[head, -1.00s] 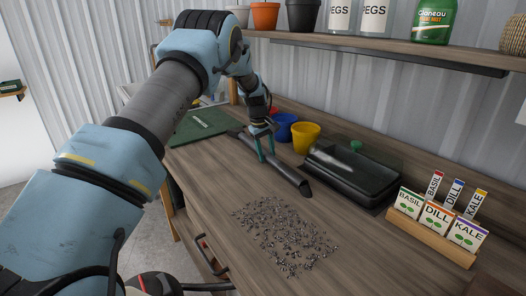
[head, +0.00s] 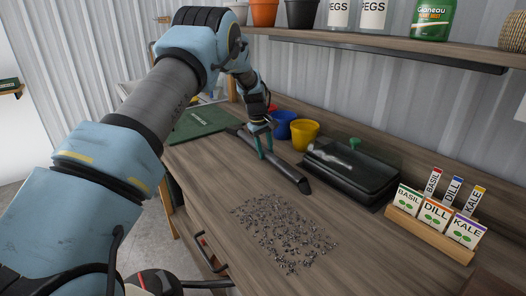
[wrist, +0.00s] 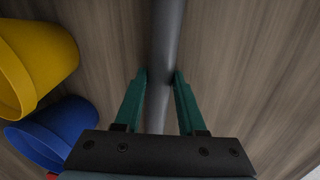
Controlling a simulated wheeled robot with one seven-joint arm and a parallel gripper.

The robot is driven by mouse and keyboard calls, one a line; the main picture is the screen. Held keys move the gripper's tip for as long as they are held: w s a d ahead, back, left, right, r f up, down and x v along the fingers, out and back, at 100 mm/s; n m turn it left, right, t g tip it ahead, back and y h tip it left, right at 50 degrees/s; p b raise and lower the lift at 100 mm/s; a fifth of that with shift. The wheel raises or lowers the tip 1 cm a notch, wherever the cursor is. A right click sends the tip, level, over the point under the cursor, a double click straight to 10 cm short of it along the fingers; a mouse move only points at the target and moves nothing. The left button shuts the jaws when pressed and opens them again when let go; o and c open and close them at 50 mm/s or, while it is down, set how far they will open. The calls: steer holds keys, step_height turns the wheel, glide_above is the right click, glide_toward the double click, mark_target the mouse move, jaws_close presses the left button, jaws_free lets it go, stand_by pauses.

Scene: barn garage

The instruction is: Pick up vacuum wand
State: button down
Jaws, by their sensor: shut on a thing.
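The vacuum wand (head: 287,172) is a long dark grey tube lying across the workbench, its slanted nozzle end toward the front right. My gripper (head: 266,155) reaches down over its middle, with one teal finger on each side. In the wrist view the wand (wrist: 166,50) runs between the two fingertips of my gripper (wrist: 161,76), which is shut on it. The wand appears to be at or very near the bench top; I cannot tell whether it is clear of it.
Yellow (head: 304,136) and blue (head: 282,124) pots stand close behind the wand. A black tray (head: 350,180) is at its right, and a seed packet rack (head: 430,228) farther right. Small dark bits (head: 283,232) lie scattered in front. A shelf (head: 400,45) overhangs the back.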

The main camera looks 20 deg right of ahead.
mark_target(265, 150)
steer(key=shift+r, duration=0.15)
step_height(265, 150, up, 10)
steer(key=b, duration=0.3)
steer(key=c, duration=1)
jaws_free()
steer(key=shift+c, duration=0.2)
jaws_close()
